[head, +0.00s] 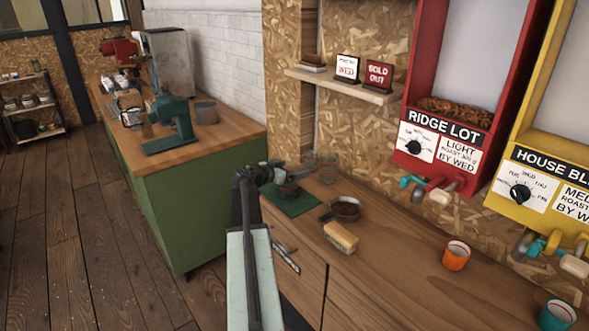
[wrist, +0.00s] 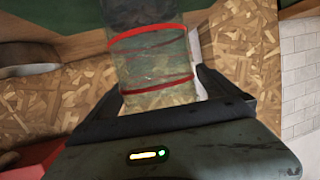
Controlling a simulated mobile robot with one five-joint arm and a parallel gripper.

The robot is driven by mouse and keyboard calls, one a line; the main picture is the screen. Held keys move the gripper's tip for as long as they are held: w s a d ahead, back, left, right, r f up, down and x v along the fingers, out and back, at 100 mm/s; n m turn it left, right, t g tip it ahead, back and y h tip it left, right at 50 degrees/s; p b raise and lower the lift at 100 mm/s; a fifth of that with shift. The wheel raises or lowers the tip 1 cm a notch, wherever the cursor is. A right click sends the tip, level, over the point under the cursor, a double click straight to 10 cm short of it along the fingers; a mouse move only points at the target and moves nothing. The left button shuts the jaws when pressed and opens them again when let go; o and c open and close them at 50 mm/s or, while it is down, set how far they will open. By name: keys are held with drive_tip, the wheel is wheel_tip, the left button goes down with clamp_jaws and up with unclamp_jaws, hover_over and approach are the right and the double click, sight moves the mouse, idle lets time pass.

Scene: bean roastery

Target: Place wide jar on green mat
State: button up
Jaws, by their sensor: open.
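The wide jar (wrist: 150,68) is clear with red bands and fills the middle of the wrist view. It lies between the two jaws of my gripper (wrist: 160,95), which are open around it. Its far end meets the green mat (wrist: 45,8) at the top of that view. In the head view the green mat (head: 296,206) lies on the wooden counter. My gripper (head: 284,178) is over the mat there, and the jar (head: 288,190) shows only in part beneath it. Whether the jaws touch the jar's sides I cannot tell.
Clear glass jars (head: 327,168) stand behind the mat by the wall. A dark pan of beans (head: 345,208) and a tan block (head: 341,238) are to its right. An orange cup (head: 456,256) stands further right, with bare counter between. A red dispenser (head: 440,135) hangs above.

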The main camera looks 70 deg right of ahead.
drive_tip(key=p+v, duration=0.3)
drive_tip(key=v, duration=0.8)
drive_tip(key=shift+a, duration=0.25)
drive_tip(key=shift+w, duration=0.15)
drive_tip(key=w+a+f+n+t+y, duration=0.2)
drive_tip(key=w+a+f+n, duration=0.15)
drive_tip(key=w+a, duration=0.45)
drive_tip(key=w+a+f+n+t+y, duration=0.15)
drive_tip(key=w+a+f+n, duration=0.35)
drive_tip(key=a, duration=0.6)
drive_tip(key=w+a+f+n+t+y, duration=0.1)
drive_tip(key=w+a+f+t+y, duration=0.1)
drive_tip(key=w+a, duration=0.65)
drive_tip(key=a+f+n+y, duration=0.2)
drive_tip(key=a+n, duration=0.2)
drive_tip(key=a, duration=1)
drive_tip(key=w+a+f+n+y, duration=0.1)
drive_tip(key=a+f+n+y, duration=0.1)
drive_tip(key=a, duration=1.2)
drive_tip(key=a+f+n+y, duration=0.2)
drive_tip(key=a+n+y, duration=0.2)
drive_tip(key=a, duration=1)
drive_tip(key=n, duration=0.3)
drive_tip(key=shift+w, duration=0.3)
